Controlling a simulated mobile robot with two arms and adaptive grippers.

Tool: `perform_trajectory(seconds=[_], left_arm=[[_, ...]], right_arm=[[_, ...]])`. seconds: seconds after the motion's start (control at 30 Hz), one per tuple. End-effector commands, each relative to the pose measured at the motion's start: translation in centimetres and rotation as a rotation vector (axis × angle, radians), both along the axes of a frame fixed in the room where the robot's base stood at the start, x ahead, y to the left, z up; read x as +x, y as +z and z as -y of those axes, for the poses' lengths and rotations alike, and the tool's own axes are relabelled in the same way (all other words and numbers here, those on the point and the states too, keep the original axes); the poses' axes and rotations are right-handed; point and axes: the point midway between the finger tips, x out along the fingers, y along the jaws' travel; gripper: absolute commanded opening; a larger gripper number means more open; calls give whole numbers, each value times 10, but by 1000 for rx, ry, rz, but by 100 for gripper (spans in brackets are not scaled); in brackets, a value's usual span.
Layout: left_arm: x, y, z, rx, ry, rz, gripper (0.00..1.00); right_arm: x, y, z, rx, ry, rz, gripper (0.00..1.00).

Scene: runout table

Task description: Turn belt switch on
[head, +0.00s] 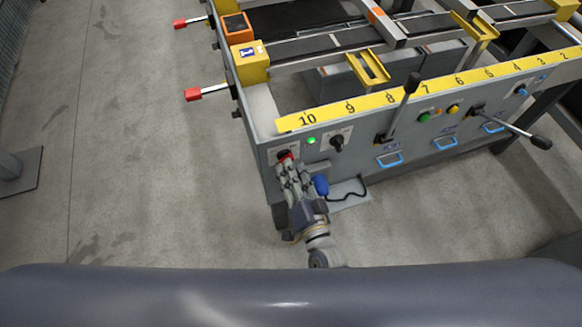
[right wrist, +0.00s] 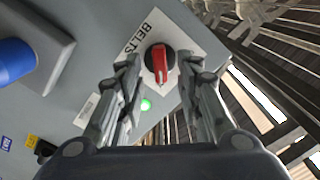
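The belt switch (right wrist: 160,64) is a red knob on a round black base, on a white plate marked BELTS. In the head view the switch (head: 285,155) sits at the left end of the grey panel, partly hidden by my right gripper (head: 290,168). In the right wrist view my right gripper (right wrist: 163,78) is open, with one finger on each side of the knob. Gaps show between the fingers and the knob; I cannot tell how far the tips are from the panel. A green lamp (right wrist: 146,104) near the switch is lit. My left gripper is not in view.
A black rotary knob (head: 337,141), a black-handled lever (head: 412,84) and another lever (head: 540,142) stick out along the panel. A blue plug-like part (head: 321,185) with a black cable is close beside my right gripper.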

Motion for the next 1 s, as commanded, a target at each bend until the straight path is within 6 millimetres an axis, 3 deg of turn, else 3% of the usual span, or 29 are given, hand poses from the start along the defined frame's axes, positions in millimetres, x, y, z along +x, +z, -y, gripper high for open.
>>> perform_trajectory(seconds=[0.3,0.5,1.0], left_arm=[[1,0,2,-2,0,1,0],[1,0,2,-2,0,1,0],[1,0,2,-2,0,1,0]], right_arm=[[-66,-2,21,-2,2,-5,32],[-92,-1,30,-2,2,-5,32],[-100,-1,32,0,1,-3,32]])
